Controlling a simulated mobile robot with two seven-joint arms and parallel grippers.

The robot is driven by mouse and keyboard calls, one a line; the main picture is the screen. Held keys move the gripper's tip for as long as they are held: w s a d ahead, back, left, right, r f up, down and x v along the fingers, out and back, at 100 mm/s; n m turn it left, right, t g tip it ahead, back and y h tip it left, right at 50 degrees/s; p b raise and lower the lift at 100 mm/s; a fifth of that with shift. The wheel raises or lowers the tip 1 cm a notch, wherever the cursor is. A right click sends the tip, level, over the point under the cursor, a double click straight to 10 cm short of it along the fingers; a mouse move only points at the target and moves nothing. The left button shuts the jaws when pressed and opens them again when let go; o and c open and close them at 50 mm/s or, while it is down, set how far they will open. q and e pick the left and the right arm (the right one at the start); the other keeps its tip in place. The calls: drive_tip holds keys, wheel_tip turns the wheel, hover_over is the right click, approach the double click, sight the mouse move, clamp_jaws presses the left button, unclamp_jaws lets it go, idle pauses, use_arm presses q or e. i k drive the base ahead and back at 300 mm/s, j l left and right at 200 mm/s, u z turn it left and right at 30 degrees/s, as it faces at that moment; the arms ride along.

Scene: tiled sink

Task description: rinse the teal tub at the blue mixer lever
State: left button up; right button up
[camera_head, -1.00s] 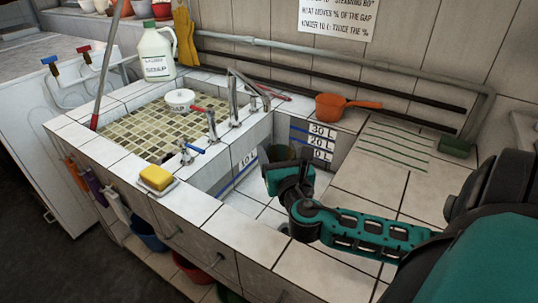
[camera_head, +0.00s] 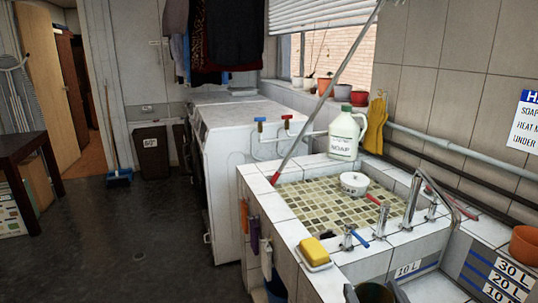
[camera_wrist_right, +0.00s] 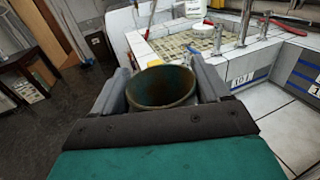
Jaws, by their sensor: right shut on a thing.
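The tub (camera_wrist_right: 160,88) is held upright between the fingers of my right gripper (camera_wrist_right: 163,80) in the right wrist view. Its inside looks dark and greenish. In the head view the tub (camera_head: 375,293) shows only at the bottom edge, in front of the "10 L" mark, with a bit of my right gripper (camera_head: 352,293) beside it. The blue mixer lever (camera_head: 360,240) sits on a short tap at the front of the tiled sink's divider, above and left of the tub and apart from it. My left gripper is out of view.
A yellow sponge (camera_head: 313,250) lies on the front ledge near the blue lever. A tap with a red lever (camera_head: 381,215) stands behind it. An orange pan (camera_head: 525,245) is at right.

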sight(349, 229)
drive_tip(key=i+j, duration=0.75)
drive_tip(key=i, duration=0.15)
drive_tip(key=i+j, duration=0.75)
drive_tip(key=i, duration=0.2)
drive_tip(key=i+j+z, duration=0.1)
drive_tip(key=z, duration=0.4)
drive_tip(key=i+j+z, duration=0.1)
drive_tip(key=z, duration=3)
